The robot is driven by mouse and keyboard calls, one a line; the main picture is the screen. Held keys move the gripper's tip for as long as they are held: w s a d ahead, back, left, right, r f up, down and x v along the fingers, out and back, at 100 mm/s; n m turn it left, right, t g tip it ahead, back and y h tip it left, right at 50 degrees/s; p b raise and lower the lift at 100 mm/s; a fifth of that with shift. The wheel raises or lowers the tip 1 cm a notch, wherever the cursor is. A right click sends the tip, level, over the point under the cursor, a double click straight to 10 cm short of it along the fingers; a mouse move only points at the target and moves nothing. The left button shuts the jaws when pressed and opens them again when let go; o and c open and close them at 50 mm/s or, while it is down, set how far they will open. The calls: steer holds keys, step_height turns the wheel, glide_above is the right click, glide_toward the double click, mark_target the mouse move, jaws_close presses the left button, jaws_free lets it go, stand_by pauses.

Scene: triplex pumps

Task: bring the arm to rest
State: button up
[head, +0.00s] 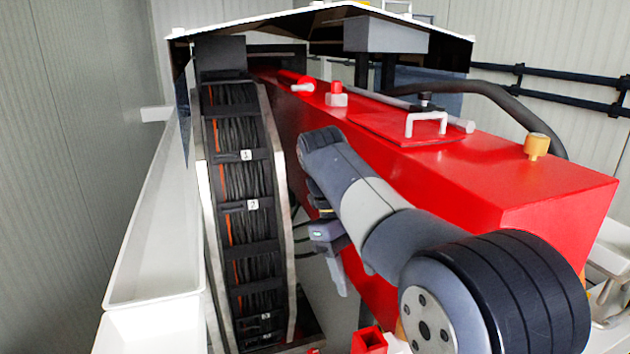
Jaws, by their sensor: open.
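My arm reaches in from the lower right, in front of a large red machine housing (460,180). My gripper (337,272) hangs below the wrist, near the middle of the view, its fingers pointing down. It is open, and I see nothing between its fingers. My own wrist and forearm partly hide it. It is beside the left face of the red housing; I cannot tell how much gap lies between them.
A curved black cable chain (245,200) runs vertically left of my gripper. A white trough (160,240) lies farther left by the grey wall. A white handle (427,122) and a yellow cap (537,146) stand on the housing. A red square part (369,340) is low in front.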

steer(key=s+d+b, duration=0.1)
steer(key=s+d, duration=0.2)
steer(key=s+d+f+b, duration=0.1)
steer(key=s+d+b, duration=0.1)
steer(key=s+d, duration=0.1)
steer(key=shift+s+d+f+b, duration=0.2)
steer(key=shift+s+d+b, duration=0.15)
steer(key=shift+s, duration=0.35)
steer(key=shift+b+x, duration=0.6)
steer(key=shift+x, duration=0.2)
steer(key=shift+w+r, duration=0.1)
